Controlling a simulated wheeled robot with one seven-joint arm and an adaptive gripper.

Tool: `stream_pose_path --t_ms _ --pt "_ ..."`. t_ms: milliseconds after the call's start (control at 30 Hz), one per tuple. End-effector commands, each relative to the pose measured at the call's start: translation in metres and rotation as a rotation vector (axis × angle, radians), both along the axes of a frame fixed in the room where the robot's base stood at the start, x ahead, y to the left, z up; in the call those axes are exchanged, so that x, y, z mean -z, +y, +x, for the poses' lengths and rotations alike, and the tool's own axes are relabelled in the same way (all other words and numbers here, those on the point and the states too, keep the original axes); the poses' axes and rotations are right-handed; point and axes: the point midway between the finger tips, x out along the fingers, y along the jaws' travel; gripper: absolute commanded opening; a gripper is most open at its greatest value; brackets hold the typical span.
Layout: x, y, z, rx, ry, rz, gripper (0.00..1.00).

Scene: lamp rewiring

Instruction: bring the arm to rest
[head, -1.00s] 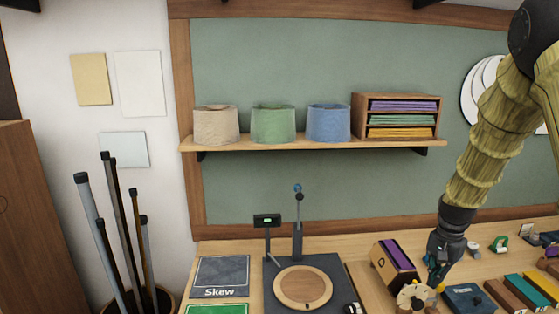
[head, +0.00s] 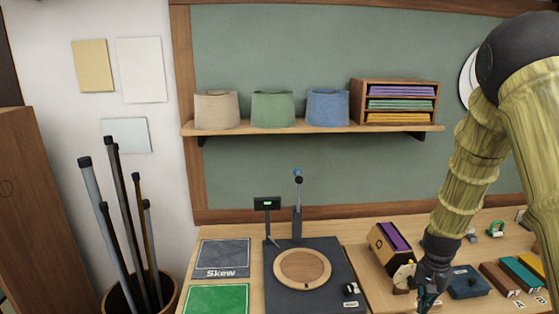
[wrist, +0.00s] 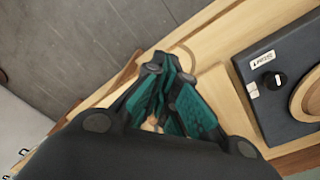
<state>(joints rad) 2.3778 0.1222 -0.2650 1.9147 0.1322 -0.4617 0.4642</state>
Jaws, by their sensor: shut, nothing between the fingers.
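My gripper (head: 428,297) is low at the right of the head view, in front of the workbench (head: 372,290). In the wrist view my gripper (wrist: 163,88) shows its teal fingers together with nothing held. My arm comes down from the upper right in the head view. A dark station with a round wooden disc (head: 302,268) sits left of the gripper; its black base (wrist: 285,85) and knob also show at the right of the wrist view.
A wooden box with purple sheets (head: 390,248) and a dark blue box (head: 468,283) stand close to my gripper. A grey Skew mat (head: 222,257) and a green mat (head: 217,299) lie at left. A shelf (head: 310,130) holds three lampshades above. Tall rods stand in a bin (head: 167,294).

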Motion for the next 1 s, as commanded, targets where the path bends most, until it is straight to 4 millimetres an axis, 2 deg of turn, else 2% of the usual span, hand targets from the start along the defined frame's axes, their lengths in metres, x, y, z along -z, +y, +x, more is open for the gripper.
stream_pose_path --t_ms 33,167,367,500,600,800,1000 --pt "0.016 0.004 -0.010 -0.017 0.004 -0.003 0.00" --pt "0.057 0.015 -0.033 -0.073 0.007 -0.016 0.00" --pt "0.155 0.043 -0.080 -0.216 0.026 -0.035 0.00" --pt "0.220 0.067 -0.125 -0.329 0.036 -0.038 0.00" --pt "0.260 0.084 -0.163 -0.411 0.039 -0.036 0.00" --pt "0.326 0.121 -0.245 -0.573 0.039 -0.013 0.00" --pt "0.367 0.157 -0.322 -0.719 0.027 0.023 0.00"
